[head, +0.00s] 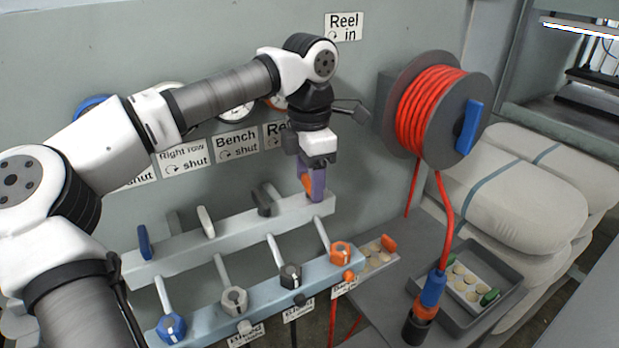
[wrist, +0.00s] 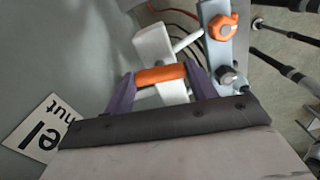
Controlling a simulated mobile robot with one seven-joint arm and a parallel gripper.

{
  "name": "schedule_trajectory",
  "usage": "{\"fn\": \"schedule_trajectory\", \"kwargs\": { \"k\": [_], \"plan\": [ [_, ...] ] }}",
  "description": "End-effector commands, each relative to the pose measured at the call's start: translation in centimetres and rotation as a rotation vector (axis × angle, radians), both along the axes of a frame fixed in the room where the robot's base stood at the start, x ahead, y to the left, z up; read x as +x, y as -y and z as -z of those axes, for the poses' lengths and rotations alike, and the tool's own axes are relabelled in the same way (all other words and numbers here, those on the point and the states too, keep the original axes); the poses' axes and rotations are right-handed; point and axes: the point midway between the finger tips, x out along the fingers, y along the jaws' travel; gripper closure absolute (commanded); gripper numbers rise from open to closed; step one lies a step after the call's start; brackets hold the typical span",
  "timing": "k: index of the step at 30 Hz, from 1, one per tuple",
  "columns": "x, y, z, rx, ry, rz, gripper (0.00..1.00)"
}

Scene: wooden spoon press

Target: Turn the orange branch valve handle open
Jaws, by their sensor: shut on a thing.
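The orange branch valve handle (head: 306,182) is at the right end of the upper pale rail. In the wrist view it shows as an orange bar (wrist: 160,74) lying across the pale rail. My gripper (head: 314,192) reaches down to it with purple fingers. In the wrist view my gripper (wrist: 160,82) has one finger at each end of the orange bar and is shut on it. In the head view a finger hides part of the handle.
The upper rail (head: 220,234) also carries a blue lever (head: 145,242), a pale lever (head: 206,222) and a dark lever (head: 263,199). A lower blue-grey rail (head: 262,290) has several knobs, including an orange knob (head: 341,252). A red hose reel (head: 430,108) stands right of my gripper.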

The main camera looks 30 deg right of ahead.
Motion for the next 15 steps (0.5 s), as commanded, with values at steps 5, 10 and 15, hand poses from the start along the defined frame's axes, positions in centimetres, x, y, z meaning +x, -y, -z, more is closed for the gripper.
{"fn": "schedule_trajectory", "kwargs": {
  "k": [5,10,15],
  "plan": [
    [0.04,-0.01,-0.06,-0.001,0.003,-0.089,0.66],
    [0.05,-0.02,-0.07,0.000,0.002,-0.141,0.66],
    [0.05,-0.02,-0.08,0.000,0.002,-0.162,0.66]
  ]
}}
